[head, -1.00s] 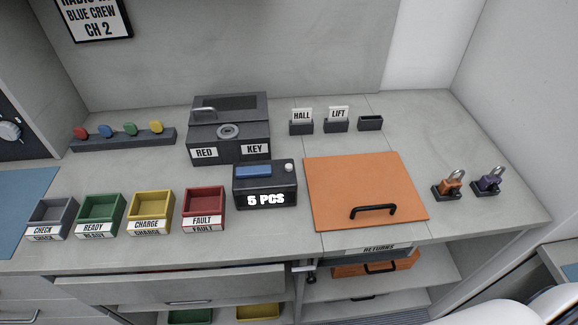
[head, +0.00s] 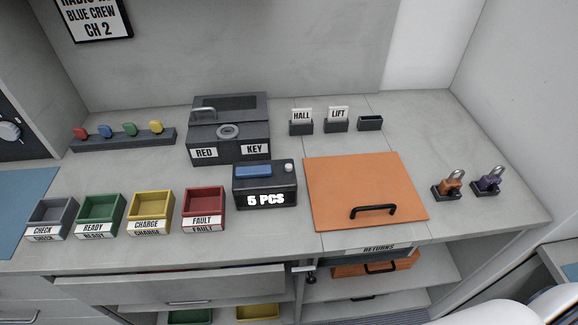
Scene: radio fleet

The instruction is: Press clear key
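A dark counter box (head: 265,186) with a lit "5 PCS" display sits on the middle of the counter. Its top carries a wide blue bar (head: 254,171) and a small round white button (head: 289,167) at the right. No key in view bears a readable "clear" label. Neither of my grippers shows in the head view.
Behind the counter box stands a dark key box (head: 228,135) marked RED KEY. Grey, green, yellow and red bins (head: 204,207) stand to the left. An orange panel (head: 366,188) with a black handle lies to the right. Two padlocks (head: 451,184) stand at the far right.

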